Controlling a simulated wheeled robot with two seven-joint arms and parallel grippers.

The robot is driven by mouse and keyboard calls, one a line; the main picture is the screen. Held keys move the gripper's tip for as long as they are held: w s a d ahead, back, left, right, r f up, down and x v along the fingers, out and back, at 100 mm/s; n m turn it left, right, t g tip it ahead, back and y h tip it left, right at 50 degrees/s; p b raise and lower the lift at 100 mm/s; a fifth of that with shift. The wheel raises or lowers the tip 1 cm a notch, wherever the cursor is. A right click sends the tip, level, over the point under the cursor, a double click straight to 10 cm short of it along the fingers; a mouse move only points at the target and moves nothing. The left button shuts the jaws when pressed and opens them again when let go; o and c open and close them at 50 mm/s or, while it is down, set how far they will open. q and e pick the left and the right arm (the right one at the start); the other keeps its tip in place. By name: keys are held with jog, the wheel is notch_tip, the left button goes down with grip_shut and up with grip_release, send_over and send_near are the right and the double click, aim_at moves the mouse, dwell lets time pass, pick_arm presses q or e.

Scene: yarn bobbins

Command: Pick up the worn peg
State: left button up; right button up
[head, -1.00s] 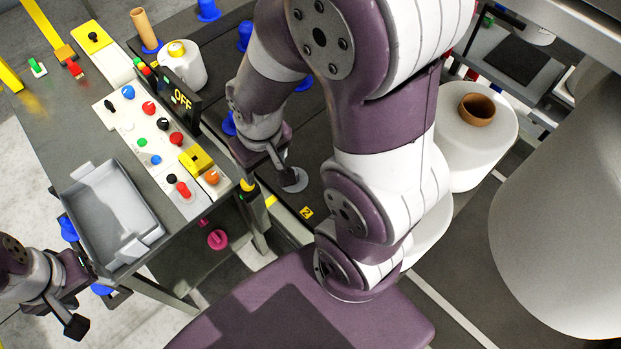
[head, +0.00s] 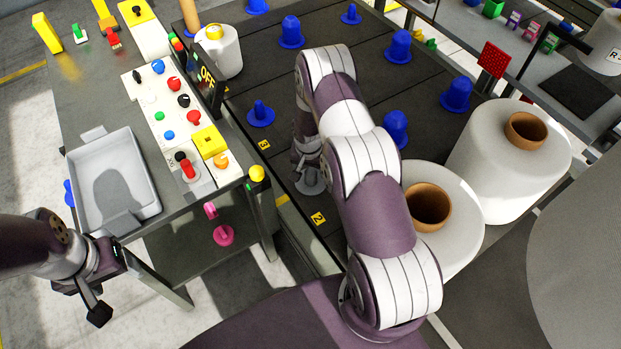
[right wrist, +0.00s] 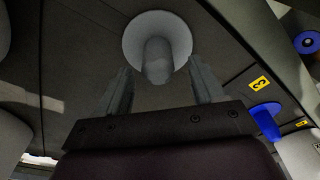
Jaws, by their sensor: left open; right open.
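The worn peg is a grey peg with a round flat base. In the head view its base (head: 311,184) shows on the dark panelled surface, near the yellow "2" label, with its stem mostly hidden by my right gripper (head: 306,166). In the right wrist view the worn peg (right wrist: 157,58) points toward the camera. The two fingers of my right gripper (right wrist: 160,72) stand open on either side of it, with visible gaps, so it is not gripped. My left gripper (head: 97,295) is open and empty at the lower left, beside the side table.
Several blue pegs (head: 291,33) stand on the same dark surface. Large white bobbins (head: 510,165) stand close on the right of my right arm. The side table on the left holds a grey tray (head: 147,190) and a button panel (head: 150,110). A pink peg (head: 223,235) shows below.

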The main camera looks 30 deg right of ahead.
notch_tip(320, 180, down, 3)
jog(key=shift+f, duration=0.2)
jog(key=shift+d+f, duration=0.2)
jog(key=shift+r, duration=0.1)
grip_shut()
notch_tip(320, 180, up, 10)
dwell(0.3)
